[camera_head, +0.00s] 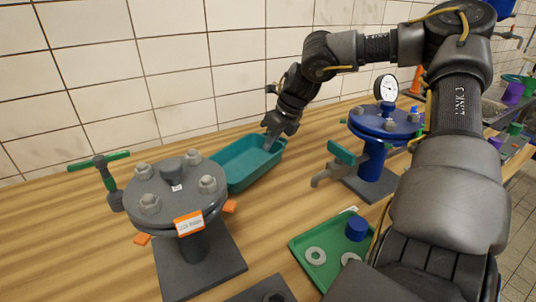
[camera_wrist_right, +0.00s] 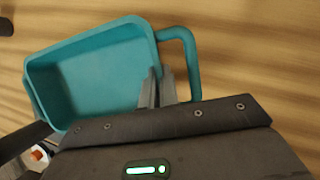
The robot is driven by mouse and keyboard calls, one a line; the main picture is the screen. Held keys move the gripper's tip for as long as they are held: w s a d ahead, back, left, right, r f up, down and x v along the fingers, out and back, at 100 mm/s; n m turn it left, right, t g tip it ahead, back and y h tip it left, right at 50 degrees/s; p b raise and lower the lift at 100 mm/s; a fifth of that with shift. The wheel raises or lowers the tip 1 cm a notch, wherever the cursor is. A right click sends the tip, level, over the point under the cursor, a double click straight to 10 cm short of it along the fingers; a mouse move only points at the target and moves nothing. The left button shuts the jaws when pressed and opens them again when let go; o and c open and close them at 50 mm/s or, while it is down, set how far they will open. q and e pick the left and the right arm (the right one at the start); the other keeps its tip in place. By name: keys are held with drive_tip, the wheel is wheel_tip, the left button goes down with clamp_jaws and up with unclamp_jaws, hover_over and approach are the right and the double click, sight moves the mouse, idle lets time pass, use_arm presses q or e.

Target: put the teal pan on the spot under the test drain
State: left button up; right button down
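The teal pan (camera_head: 232,179) sits on the wooden bench by the tiled wall, behind the grey flange. It also shows in the right wrist view (camera_wrist_right: 100,68), with a loop handle (camera_wrist_right: 191,55) on its side. My right gripper (camera_head: 269,140) reaches down to the pan's right end. In the wrist view its fingers (camera_wrist_right: 157,88) are close together, one on each side of the rim beside the handle, and look shut on it. A grey spout with a teal lever (camera_head: 325,176) projects left from the blue flanged post and looks like the drain. No marked spot shows clearly below it. My left gripper is out of view.
A grey flanged stand (camera_head: 180,192) with an orange label and bolts stands in front of the pan. A green-handled valve (camera_head: 107,168) is on its left. The blue post has a gauge (camera_head: 387,89). A green tray (camera_head: 314,265) holds washers and a blue cylinder. Bench between the stands is clear.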

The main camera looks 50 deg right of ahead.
wheel_tip(320, 180, up, 6)
drive_tip(key=shift+r, duration=0.1)
idle(0.4)
